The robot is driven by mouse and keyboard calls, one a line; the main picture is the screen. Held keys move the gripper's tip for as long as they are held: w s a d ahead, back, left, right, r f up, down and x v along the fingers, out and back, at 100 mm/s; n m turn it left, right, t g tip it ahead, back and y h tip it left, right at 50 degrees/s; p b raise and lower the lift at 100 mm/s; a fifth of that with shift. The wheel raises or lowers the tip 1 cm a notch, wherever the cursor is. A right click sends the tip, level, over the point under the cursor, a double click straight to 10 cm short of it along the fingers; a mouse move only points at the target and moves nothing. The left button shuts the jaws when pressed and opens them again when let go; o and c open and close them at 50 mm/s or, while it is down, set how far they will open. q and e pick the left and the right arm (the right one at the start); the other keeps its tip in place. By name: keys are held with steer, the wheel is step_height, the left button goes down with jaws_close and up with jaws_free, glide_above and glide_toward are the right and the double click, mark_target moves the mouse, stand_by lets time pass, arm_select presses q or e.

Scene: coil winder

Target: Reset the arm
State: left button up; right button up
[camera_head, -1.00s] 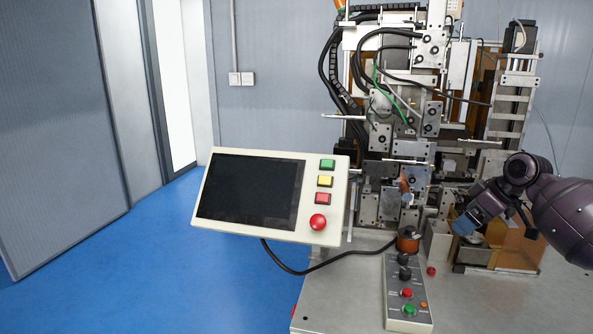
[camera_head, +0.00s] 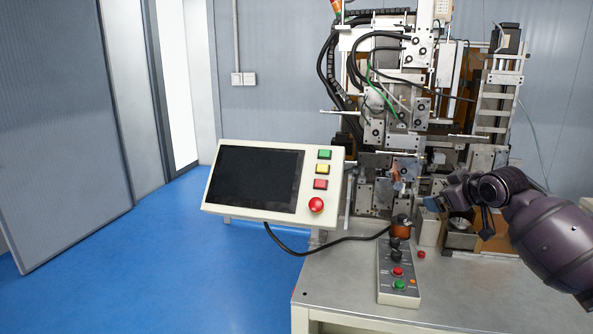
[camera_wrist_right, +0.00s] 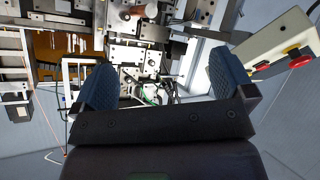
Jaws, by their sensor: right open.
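My right arm comes in from the right in the head view, in front of the coil winder (camera_head: 402,130). My right gripper (camera_head: 432,204) is beside the machine's lower front, to the right of a copper-coloured part (camera_head: 397,175). In the right wrist view my right gripper (camera_wrist_right: 155,85) is open, its two blue pads wide apart. Nothing is held between the pads; machine plates and wires show beyond them. My left gripper is not in either view.
A control panel (camera_head: 255,180) with a dark screen and coloured buttons stands left of the machine. A button box (camera_head: 398,272) lies on the grey table (camera_head: 350,290), below a brown spool (camera_head: 401,229). The table's front right is clear.

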steer(key=s+a+f+t+b, duration=0.1)
steer(key=s+a+f, duration=0.25)
steer(key=f, duration=0.35)
steer(key=s+a+f+m+t+b, duration=0.1)
steer(key=s+a+f+b, duration=0.1)
steer(key=s+f, duration=0.45)
steer(key=s+a+f+t+b, duration=0.1)
steer(key=s+a+f, duration=0.2)
steer(key=f, duration=0.6)
arm_select(q)
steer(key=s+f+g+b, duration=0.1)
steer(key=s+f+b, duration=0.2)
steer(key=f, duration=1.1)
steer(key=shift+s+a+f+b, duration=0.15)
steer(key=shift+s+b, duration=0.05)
steer(key=shift+b, duration=0.85)
arm_select(e)
steer(key=s+f+m+g+h, duration=0.2)
steer(key=s+f+m, duration=0.3)
steer(key=s+f, duration=2.1)
steer(key=s+g, duration=0.1)
steer(key=s, duration=0.3)
steer(key=shift+s+a+f+g+h, duration=0.2)
steer(key=shift+f+g+h, duration=0.1)
steer(key=shift+g, duration=0.1)
